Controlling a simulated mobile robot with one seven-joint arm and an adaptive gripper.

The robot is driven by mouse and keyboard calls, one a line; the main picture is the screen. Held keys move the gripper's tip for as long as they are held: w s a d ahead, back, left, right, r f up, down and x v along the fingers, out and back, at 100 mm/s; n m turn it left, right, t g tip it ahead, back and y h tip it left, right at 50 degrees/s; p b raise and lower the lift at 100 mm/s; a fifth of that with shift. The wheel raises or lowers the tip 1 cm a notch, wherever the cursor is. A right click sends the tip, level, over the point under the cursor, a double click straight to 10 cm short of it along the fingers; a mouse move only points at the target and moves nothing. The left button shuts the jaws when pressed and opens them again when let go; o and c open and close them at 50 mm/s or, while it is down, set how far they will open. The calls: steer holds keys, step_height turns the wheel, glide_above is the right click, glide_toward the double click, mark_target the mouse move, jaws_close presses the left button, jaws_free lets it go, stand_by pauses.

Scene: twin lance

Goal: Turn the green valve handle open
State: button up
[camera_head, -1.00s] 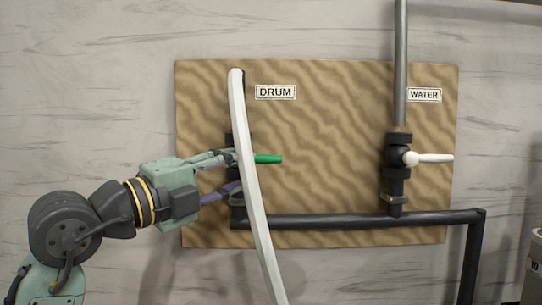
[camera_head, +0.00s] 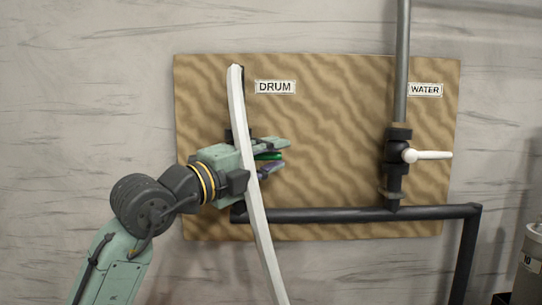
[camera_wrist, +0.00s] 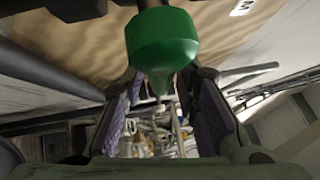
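The green valve handle (camera_head: 268,156) sticks out to the right from the valve under the DRUM label, roughly level. In the wrist view the green handle (camera_wrist: 162,42) is large and close at the top middle. My gripper (camera_head: 280,157) is at the handle, with one finger above it and one below it in the head view. In the wrist view the gripper's two fingers (camera_wrist: 167,105) stand apart, with a gap between them. I see no clear contact with the handle. The valve body is mostly hidden behind my gripper and a white curved bar.
The white curved bar (camera_head: 246,140) runs down in front of my gripper. A second valve with a white handle (camera_head: 430,155) is under the WATER label at the right. A dark pipe (camera_head: 340,214) runs along the bottom. The board (camera_head: 330,130) between the valves is clear.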

jaws_close()
stand_by(0.6)
